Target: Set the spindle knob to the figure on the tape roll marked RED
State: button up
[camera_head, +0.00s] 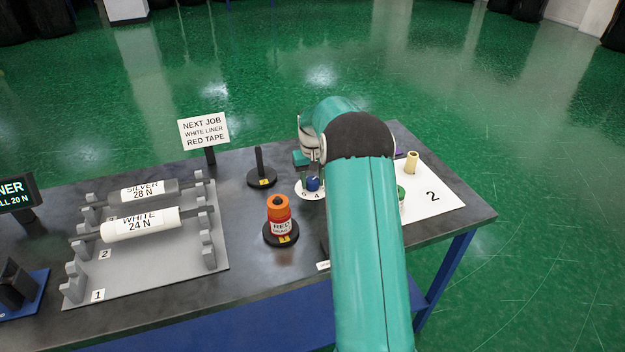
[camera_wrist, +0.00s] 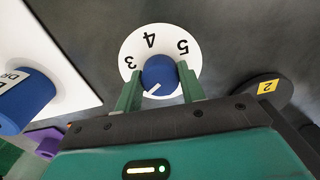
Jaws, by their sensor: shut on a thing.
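The blue spindle knob (camera_wrist: 158,74) sits on a white round dial (camera_wrist: 133,45); figures 3, 4 and 5 are readable in the wrist view. The knob's white pointer line faces lower left there, away from those figures; the figure it faces is hidden. My gripper (camera_wrist: 160,84) is shut on the knob, one green finger on each side. In the head view the knob (camera_head: 313,184) shows beside my arm. The red tape roll (camera_head: 281,226), with an orange top, stands on a black spindle base (camera_head: 270,241). Its label reads RED; the smaller line below is too small to read.
A sign (camera_head: 204,131) reads NEXT JOB, WHITE LINER, RED TAPE. A rack (camera_head: 150,266) holds rolls marked SILVER 28 N and WHITE 24 N. An empty spindle (camera_head: 261,170) stands behind the red roll.

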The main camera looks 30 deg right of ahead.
aim_at(312, 180)
jog(key=shift+r, duration=0.1)
jog(key=o, duration=1)
notch_tip(312, 180, up, 14)
jog(key=shift+f, duration=0.1)
